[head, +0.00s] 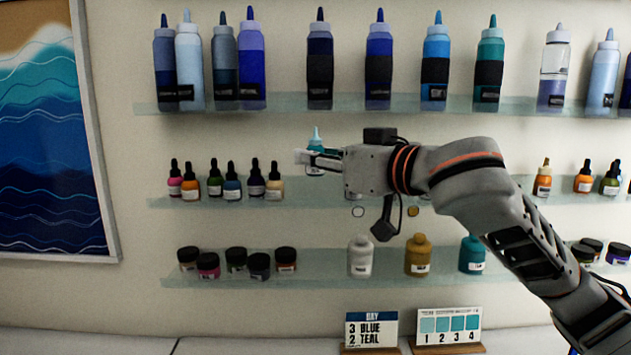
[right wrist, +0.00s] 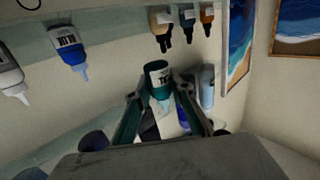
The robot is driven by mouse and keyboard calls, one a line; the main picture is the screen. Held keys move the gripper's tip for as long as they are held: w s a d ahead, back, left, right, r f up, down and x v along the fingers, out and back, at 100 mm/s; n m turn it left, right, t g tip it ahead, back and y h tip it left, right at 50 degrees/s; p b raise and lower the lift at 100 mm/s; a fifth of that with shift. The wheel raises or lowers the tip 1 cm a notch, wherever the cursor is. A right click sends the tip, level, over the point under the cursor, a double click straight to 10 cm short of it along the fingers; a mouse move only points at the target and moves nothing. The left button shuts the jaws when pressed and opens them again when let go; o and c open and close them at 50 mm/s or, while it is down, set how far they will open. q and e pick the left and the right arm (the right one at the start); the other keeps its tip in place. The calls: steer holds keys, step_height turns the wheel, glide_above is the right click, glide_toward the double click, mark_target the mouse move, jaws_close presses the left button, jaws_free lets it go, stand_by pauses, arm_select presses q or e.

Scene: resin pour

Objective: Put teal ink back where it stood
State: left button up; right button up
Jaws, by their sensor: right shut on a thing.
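The teal ink bottle (head: 316,135), with a pale teal nozzle and a white label, is in my right gripper (head: 318,157) at the middle shelf (head: 330,205). The fingers cross its body and hide part of it. In the right wrist view the teal bottle (right wrist: 157,72) shows between the two fingers of my right gripper (right wrist: 160,95), which are shut on it. In the head view its base shows higher than the bases of the bottles to the left. I cannot tell whether it touches the shelf. My left gripper is not in view.
Several small dropper bottles (head: 232,182) stand left on the middle shelf. Tall bottles (head: 378,60) line the top shelf above; jars (head: 418,255) stand below. My right arm hides part of the middle shelf.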

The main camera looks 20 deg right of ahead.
steer(key=w, duration=0.2)
steer(key=w+d+f, duration=0.1)
steer(key=w, duration=0.2)
steer(key=w+d+f, duration=0.1)
steer(key=w, duration=0.1)
steer(key=shift+w+d+f+p, duration=0.1)
steer(key=shift+w+f+p, duration=0.05)
steer(key=shift+w+p, duration=0.25)
steer(key=shift+s+f, duration=0.15)
steer(key=shift+f, duration=0.35)
step_height(320, 180, down, 3)
steer(key=shift+f, duration=0.15)
steer(key=shift+w+d+f, duration=0.1)
steer(key=shift+w+f, duration=0.05)
steer(key=shift+w, duration=0.05)
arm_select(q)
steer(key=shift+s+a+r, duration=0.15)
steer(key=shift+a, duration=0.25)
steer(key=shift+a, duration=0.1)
arm_select(e)
steer(key=shift+f, duration=0.1)
steer(key=o, duration=0.8)
steer(key=shift+c, duration=0.2)
steer(key=shift+o, duration=0.3)
